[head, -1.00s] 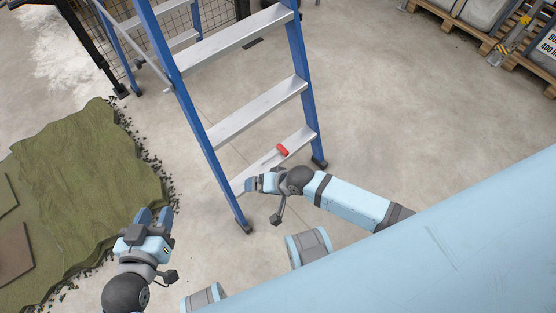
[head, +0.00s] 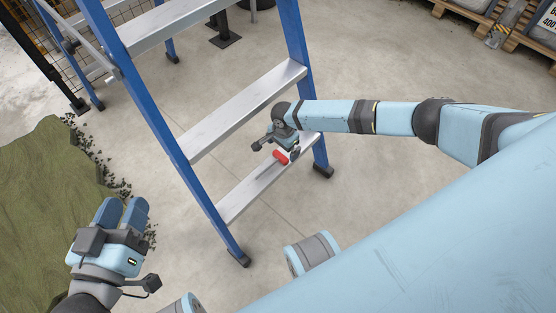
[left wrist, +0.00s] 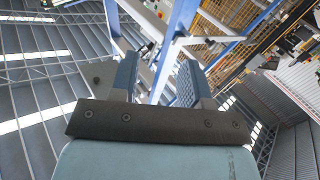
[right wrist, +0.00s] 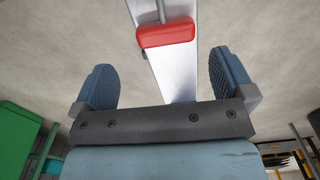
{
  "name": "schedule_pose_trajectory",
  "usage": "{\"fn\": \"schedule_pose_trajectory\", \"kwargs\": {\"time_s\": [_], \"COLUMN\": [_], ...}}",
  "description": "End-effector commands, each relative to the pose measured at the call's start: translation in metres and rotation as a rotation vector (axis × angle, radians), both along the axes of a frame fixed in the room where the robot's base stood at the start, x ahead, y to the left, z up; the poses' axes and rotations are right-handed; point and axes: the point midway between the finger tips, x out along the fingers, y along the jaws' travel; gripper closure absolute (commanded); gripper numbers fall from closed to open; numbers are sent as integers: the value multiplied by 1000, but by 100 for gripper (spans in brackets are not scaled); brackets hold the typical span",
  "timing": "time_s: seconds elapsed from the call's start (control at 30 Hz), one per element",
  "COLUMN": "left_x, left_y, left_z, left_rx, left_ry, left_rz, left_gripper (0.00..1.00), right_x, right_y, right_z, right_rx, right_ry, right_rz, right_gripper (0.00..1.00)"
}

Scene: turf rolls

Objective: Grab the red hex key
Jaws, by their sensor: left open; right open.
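The red hex key (head: 281,157) lies on the lowest step (head: 252,190) of the blue ladder, towards the step's right end. In the right wrist view its red handle (right wrist: 166,33) lies across the step, with a thin grey shaft running up from it. My right gripper (head: 290,148) is just above the step beside the key, partly hidden by its own wrist in the head view. In the right wrist view its open fingers (right wrist: 163,80) are apart and empty, with the handle beyond their tips. My left gripper (head: 121,207) is open and empty at the lower left, away from the ladder.
The blue ladder rail (head: 165,125) rises left of my right gripper, and a higher step (head: 250,110) stands behind it. A green turf sheet (head: 45,220) lies at the left. Loaded pallets (head: 500,35) stand at the back right. The concrete floor (head: 400,70) between is clear.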

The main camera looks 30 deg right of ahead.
Motion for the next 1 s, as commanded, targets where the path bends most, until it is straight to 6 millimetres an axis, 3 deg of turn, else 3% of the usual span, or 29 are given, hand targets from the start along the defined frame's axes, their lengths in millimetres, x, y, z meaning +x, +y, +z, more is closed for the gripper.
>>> {"fn": "schedule_pose_trajectory", "kwargs": {"time_s": [0.13,0.33,0.67,0.77,0.9,1.0], "left_x": [5,17,19,19,19,19], "left_y": [3,10,12,12,11,11], "left_z": [-12,-8,-3,-2,-2,-2], "left_rx": [40,116,136,136,136,136], "left_ry": [-34,-165,-202,-201,-201,-201], "left_rz": [-6,1,4,3,3,3], "left_gripper": [57,57,57,57,57,57], "right_x": [5,8,8,8,8,8], "right_y": [-2,-3,-3,-3,-3,-3], "right_z": [-22,-47,-51,-51,-51,-51], "right_rx": [-1,1,1,2,2,2], "right_ry": [-3,-3,-3,-3,-3,-3], "right_rz": [1,2,3,3,3,3], "right_gripper": [0,0,0,18,50,50]}}
